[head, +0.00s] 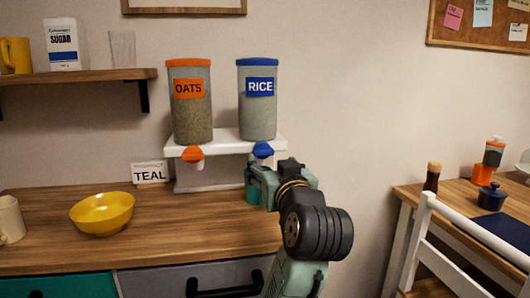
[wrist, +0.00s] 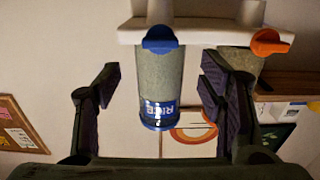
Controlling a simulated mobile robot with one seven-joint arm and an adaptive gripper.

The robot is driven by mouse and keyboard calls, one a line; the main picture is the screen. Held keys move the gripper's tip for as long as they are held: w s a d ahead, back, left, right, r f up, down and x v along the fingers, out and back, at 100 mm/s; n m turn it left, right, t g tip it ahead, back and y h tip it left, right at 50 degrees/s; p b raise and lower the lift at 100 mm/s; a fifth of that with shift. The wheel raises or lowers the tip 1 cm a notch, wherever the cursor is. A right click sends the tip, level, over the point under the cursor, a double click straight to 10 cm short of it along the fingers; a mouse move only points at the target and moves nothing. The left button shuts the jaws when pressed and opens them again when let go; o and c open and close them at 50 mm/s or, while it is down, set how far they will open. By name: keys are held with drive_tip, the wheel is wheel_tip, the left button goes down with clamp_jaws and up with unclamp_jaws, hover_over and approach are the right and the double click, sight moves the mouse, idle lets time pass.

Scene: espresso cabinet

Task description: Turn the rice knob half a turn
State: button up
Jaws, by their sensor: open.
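The rice dispenser (head: 258,108) is a clear canister with a blue lid and a blue RICE label, on a white stand (head: 225,143). Its blue rice knob (head: 263,150) sits at the stand's front edge. My gripper (head: 258,172) is just below and in front of it. The wrist view is upside down; there the blue knob (wrist: 160,39) appears near the top, between the lines of the two fingers and beyond them. My gripper (wrist: 158,68) is open there, with nothing between the fingers. My wrist hides part of the stand in the head view.
The oats dispenser (head: 192,108) with its orange knob (head: 193,154) stands left of the rice. A white chair (head: 425,225) stands at the right.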

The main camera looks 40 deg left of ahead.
sight(264, 152)
drive_tip(key=p+x, duration=0.1)
drive_tip(key=x, duration=0.8)
drive_tip(key=shift+c, duration=0.3)
drive_tip(key=c, duration=1.1)
